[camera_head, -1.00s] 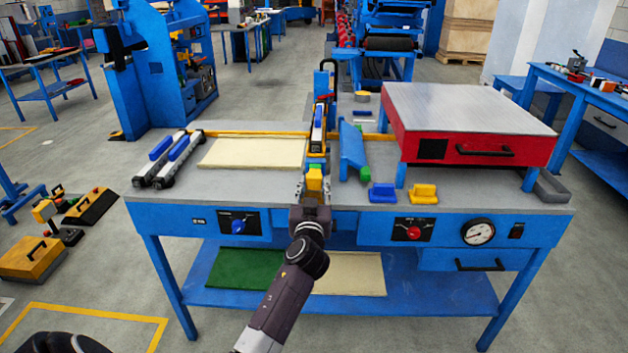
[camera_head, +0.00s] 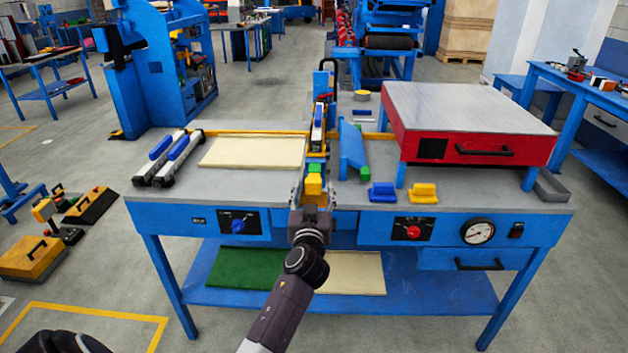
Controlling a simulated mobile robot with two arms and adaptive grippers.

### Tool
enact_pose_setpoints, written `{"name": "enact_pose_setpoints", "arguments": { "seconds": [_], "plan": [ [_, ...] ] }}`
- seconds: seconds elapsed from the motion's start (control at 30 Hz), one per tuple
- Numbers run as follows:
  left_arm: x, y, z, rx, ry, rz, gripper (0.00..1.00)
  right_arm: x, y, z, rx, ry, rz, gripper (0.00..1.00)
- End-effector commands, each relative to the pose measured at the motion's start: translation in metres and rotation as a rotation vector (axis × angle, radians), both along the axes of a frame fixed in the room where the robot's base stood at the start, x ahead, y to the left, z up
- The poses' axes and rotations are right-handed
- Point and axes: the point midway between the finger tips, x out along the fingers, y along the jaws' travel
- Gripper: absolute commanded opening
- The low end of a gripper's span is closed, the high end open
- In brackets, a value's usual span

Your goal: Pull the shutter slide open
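A small yellow block (camera_head: 314,185) with a green part behind it (camera_head: 315,168) sits at the front of the narrow upright blue and black unit (camera_head: 318,120) mid-bench. I take the yellow block for the shutter slide's handle, but the slide itself is hard to make out. Small gaps seem to show between the fingers and the block. My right gripper is not in view.
A cream panel (camera_head: 252,153) and two blue-and-white bars (camera_head: 168,158) lie left on the bench. A blue angled guide (camera_head: 353,150), a blue block (camera_head: 382,192), a yellow block (camera_head: 423,193) and a red press box (camera_head: 475,148) stand right.

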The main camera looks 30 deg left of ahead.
Motion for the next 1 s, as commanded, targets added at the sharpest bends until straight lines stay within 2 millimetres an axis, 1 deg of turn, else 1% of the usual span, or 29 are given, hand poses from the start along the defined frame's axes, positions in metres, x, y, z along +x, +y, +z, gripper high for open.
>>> {"name": "enact_pose_setpoints", "arguments": {
  "seconds": [0.27, 1.0],
  "plan": [
    [-0.003, -0.002, 0.0, 0.001, -0.001, 0.0, 0.52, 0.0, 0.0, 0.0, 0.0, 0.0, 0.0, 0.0],
    [-0.054, -0.032, 0.001, 0.0, -0.002, 0.0, 0.52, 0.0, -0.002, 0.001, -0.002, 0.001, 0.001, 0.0]
  ]
}}
